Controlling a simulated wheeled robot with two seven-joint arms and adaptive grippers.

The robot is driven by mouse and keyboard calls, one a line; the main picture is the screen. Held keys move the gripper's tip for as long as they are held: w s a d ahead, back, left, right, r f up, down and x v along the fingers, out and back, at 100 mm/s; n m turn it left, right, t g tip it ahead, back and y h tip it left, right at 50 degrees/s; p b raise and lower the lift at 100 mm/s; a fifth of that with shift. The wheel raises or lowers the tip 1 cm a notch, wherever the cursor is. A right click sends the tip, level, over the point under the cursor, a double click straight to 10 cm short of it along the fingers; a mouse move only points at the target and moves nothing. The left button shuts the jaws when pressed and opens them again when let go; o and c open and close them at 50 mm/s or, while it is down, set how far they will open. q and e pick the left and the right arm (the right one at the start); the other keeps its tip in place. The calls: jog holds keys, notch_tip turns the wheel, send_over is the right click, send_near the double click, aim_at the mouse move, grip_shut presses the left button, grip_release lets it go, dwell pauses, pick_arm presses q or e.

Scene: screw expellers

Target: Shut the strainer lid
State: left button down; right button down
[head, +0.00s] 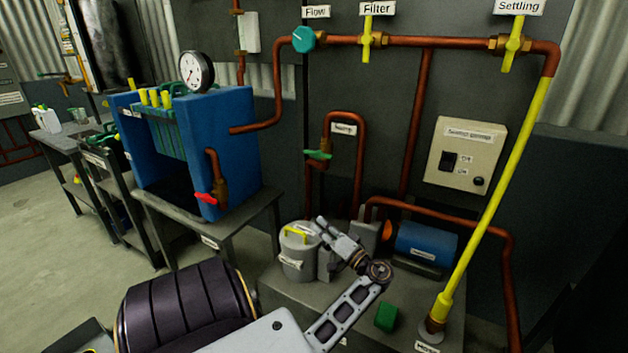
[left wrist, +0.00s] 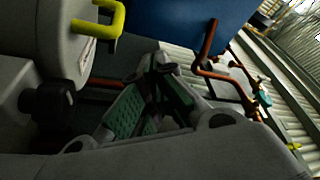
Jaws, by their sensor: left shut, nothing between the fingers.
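The strainer (head: 298,263) is a grey cylinder on the low bench. Its lid (head: 290,242), with a yellow handle (head: 296,234), appears to lie flat on top; I cannot tell if it is fully seated. My left gripper (head: 320,223) is shut and empty, just right of the lid near its edge; contact is unclear. In the left wrist view the strainer (left wrist: 45,40) fills the upper left, its yellow handle (left wrist: 108,22) sticks out, and the gripper's fingers show in the middle. My right gripper is not in view.
A blue pump motor (head: 426,243) and copper pipes stand right of the strainer. A green block (head: 386,317) is on the bench (head: 285,300) in front. A yellow pipe (head: 490,200) slants down at right. A blue filter press (head: 232,130) stands on a table at left.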

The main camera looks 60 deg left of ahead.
pick_arm(q)
jog(key=shift+w+d+f+p, duration=0.1)
jog(key=shift+w+d+f, duration=0.3)
jog(key=shift+d, duration=0.45)
jog(key=shift+w+d+f+p, duration=0.15)
jog(key=shift+w+d+f, duration=0.2)
jog(key=shift+d, duration=0.5)
jog(key=shift+w+d+f+p, duration=0.1)
jog(key=shift+w+d+f, duration=0.25)
jog(key=shift+d, duration=0.5)
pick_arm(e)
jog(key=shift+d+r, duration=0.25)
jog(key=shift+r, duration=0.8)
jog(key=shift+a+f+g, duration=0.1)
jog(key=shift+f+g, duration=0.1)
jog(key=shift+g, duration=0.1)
